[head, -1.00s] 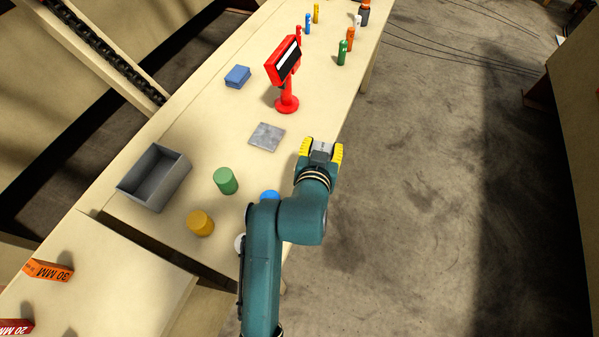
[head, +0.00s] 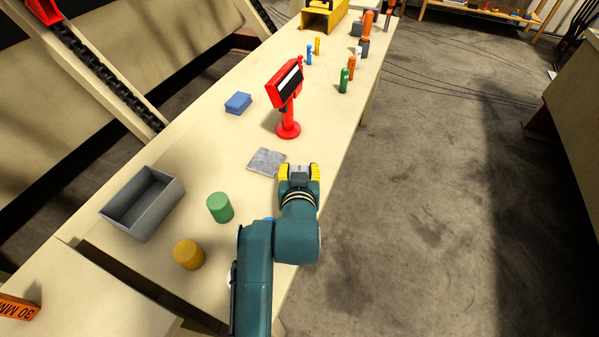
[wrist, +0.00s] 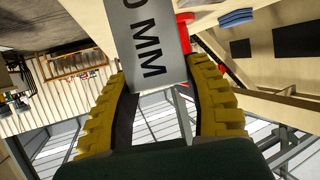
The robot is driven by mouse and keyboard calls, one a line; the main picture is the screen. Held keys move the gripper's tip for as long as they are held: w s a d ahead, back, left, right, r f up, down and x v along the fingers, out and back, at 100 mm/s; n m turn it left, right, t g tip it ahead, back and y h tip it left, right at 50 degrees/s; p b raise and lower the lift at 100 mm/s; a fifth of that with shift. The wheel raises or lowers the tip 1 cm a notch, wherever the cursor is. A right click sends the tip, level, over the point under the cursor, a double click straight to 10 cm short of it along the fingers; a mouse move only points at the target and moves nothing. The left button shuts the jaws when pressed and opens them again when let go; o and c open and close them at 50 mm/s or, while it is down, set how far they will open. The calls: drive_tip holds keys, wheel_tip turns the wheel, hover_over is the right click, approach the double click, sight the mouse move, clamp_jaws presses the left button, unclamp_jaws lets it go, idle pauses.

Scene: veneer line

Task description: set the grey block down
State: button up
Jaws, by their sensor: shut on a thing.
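My gripper (head: 299,171) has yellow ridged fingers and is near the table's right edge, just right of and below the flat grey plate (head: 266,161) in the head view. In the wrist view, the fingers (wrist: 158,82) are shut on the grey block (wrist: 150,40), which has black lettering ending in "0 MM". The start of the lettering is cut off by the frame's top edge. In the head view I cannot clearly make out the block between the fingers. I cannot tell how high it is above the table.
A grey open bin (head: 170,193), a green cylinder (head: 220,208) and a yellow cylinder (head: 188,254) stand left of my arm. Several small coloured items line the far end.

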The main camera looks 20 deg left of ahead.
drive_tip(key=shift+w+r, duration=0.1)
drive_tip(key=shift+r, duration=0.1)
drive_tip(key=o, duration=1.2)
drive_tip(key=shift+f, duration=0.25)
drive_tip(key=shift+r, duration=0.1)
drive_tip(key=shift+s+r, duration=0.2)
drive_tip(key=shift+s, duration=0.05)
drive_tip(key=p+v, duration=0.3)
drive_tip(key=v, duration=0.8)
drive_tip(key=s+d+r+m+t+h, duration=0.1)
drive_tip(key=s+d+r+t+h, duration=0.1)
drive_tip(key=d+r, duration=0.4)
drive_tip(key=s+d+r+m+t+h, duration=0.2)
drive_tip(key=d+r+t, duration=0.2)
drive_tip(key=r, duration=0.9)
drive_tip(key=s+d+r+m+t+h, duration=0.1)
drive_tip(key=s+d+r+t+h, duration=0.1)
drive_tip(key=d+r, duration=0.7)
drive_tip(key=shift+s+d+r+m+t, duration=0.3)
drive_tip(key=shift+s+d+m+t, duration=0.15)
drive_tip(key=shift+t, duration=0.35)
